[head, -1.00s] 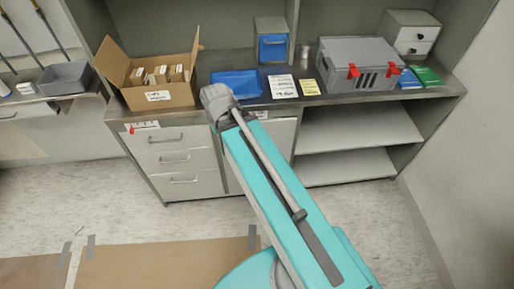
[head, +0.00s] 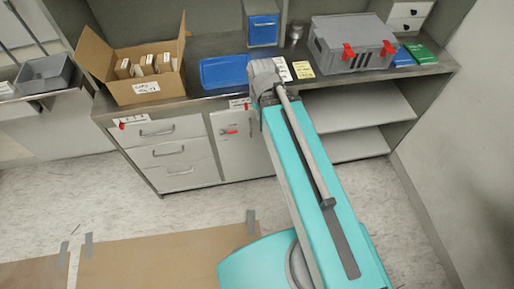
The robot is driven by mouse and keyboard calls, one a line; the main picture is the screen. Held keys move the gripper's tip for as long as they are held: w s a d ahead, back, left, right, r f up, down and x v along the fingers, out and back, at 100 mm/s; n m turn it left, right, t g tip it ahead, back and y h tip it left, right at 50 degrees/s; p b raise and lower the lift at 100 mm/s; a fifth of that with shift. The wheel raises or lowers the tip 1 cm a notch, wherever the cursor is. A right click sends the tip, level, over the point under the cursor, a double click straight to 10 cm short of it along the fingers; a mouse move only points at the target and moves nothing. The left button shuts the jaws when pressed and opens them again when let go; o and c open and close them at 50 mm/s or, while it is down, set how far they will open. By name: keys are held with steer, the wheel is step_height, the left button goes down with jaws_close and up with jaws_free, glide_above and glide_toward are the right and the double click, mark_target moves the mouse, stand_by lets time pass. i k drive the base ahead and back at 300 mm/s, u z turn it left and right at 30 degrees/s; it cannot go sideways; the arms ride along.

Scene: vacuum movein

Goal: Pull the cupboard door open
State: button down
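The cupboard door (head: 236,152) is a light grey panel under the worktop, right of the drawers. A red piece (head: 229,131) shows on its upper part, with a label at its top edge. The door looks shut, level with the front of the unit. My teal arm crosses in front of its right side and hides that edge. The grey end of my arm that shows is above the worktop edge, right of the door. My gripper is not visible, so I cannot see whether it touches anything.
Drawers (head: 172,154) with bar handles stand left of the door, and open shelves (head: 357,113) lie to the right. On the worktop are an open cardboard box (head: 140,88), a blue tray (head: 224,71) and a grey case (head: 345,52). Cardboard sheets (head: 165,257) lie on the floor.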

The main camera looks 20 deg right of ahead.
mark_target(244, 154)
steer(key=z, duration=0.7)
steer(key=k, duration=0.6)
steer(key=u, duration=0.55)
